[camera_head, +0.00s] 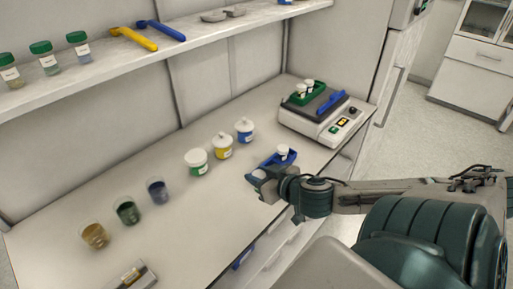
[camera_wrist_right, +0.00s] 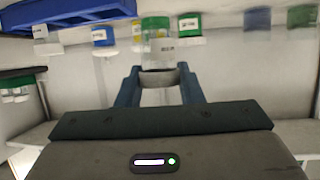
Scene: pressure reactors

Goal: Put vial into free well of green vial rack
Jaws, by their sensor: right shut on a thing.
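My right gripper (camera_head: 262,179) is shut on a small clear vial (camera_wrist_right: 160,52) with a green end, seen between the fingers in the right wrist view. In the head view the gripper is over the front part of the bench, and its fingers mostly hide the vial. The green vial rack (camera_head: 293,100) sits on the white device at the back right, away from the gripper. White-capped vials (camera_head: 305,87) stand in it; its free wells are too small to make out. My left gripper is not in view.
A blue rack (camera_head: 267,160) with a white-capped vial (camera_head: 283,152) is right beside my right gripper. The white device (camera_head: 322,128) has a blue item on top. Jars (camera_head: 223,146) and beakers (camera_head: 126,211) line the bench. A shelf (camera_head: 62,93) overhangs the back.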

